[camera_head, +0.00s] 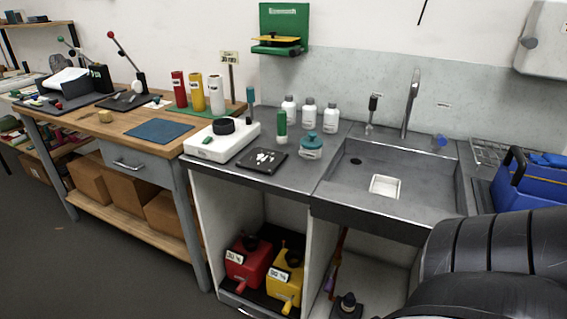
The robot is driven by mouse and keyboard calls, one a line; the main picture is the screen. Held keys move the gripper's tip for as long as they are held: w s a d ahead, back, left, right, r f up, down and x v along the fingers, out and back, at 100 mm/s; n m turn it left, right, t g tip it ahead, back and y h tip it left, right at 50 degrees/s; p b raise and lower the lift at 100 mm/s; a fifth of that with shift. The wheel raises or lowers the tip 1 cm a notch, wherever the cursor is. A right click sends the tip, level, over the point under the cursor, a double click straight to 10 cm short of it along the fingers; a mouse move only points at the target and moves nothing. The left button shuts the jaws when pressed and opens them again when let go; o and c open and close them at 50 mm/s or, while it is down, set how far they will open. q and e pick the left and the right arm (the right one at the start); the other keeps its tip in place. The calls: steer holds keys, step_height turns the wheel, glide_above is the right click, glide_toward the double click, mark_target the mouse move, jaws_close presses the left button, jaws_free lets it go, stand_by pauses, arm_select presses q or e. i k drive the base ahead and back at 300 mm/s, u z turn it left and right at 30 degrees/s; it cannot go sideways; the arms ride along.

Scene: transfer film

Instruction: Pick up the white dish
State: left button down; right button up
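The white dish (385,186) is a small rectangular dish with a raised rim. It lies flat on the floor of the grey sink basin (425,195), near the front middle, with nothing touching it. A large dark ribbed part of my own body covers the lower right corner. Neither of my grippers shows in this view.
A tall tap (411,100) stands behind the basin. A black tray (262,161), a white device (222,141) and several bottles (309,113) stand on the counter to the left. A blue caddy (520,185) stands on the right. Red and yellow boxes sit below.

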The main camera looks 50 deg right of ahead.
mark_target(384, 185)
steer(key=u, duration=0.35)
steer(key=i, duration=0.6)
steer(key=z, duration=2.3)
